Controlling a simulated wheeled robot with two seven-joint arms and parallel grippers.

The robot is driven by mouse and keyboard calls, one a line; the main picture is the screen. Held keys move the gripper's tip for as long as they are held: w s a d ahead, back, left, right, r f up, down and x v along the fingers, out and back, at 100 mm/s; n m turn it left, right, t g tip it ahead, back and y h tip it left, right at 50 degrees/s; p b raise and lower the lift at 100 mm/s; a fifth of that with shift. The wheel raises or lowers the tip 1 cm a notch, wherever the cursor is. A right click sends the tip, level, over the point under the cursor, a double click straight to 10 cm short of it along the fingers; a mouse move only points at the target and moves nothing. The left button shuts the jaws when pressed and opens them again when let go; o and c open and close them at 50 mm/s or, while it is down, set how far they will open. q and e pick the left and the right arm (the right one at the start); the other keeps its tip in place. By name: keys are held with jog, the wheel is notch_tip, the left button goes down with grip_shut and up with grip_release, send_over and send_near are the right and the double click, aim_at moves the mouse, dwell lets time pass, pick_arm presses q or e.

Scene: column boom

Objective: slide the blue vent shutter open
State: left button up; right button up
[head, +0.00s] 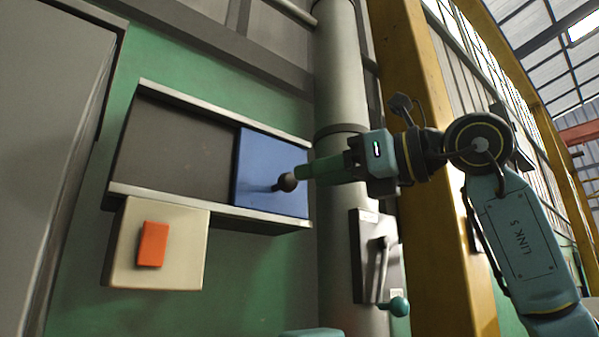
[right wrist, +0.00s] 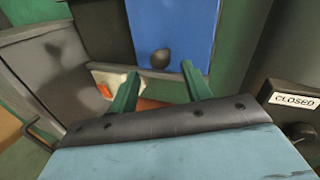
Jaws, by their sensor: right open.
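The blue vent shutter (head: 262,165) sits at the right end of its railed frame (head: 190,97); a dark grey panel area (head: 175,142) fills the left part. A dark round knob (head: 287,182) sticks out from the shutter. My right gripper (head: 299,172) points left at the knob, its green fingers close to it. In the right wrist view, the blue shutter (right wrist: 172,28) is ahead, and the knob (right wrist: 160,58) shows between and just beyond the tips of my open right gripper (right wrist: 160,68). Contact with the knob cannot be told. My left gripper is not in view.
Below the frame is a cream box (head: 185,250) with an orange button (head: 152,244). A grey pipe (head: 342,70) and a lever plate (head: 366,250) stand right of the shutter. A yellow column (head: 415,60) rises behind my right arm. A CLOSED label (right wrist: 296,96) shows at right.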

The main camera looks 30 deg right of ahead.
aim_at(282, 171)
jog(key=x, duration=0.4)
jog(key=shift+p, duration=0.4)
jog(key=shift+c, duration=0.4)
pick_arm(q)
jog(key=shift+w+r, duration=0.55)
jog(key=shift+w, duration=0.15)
pick_arm(e)
grip_shut()
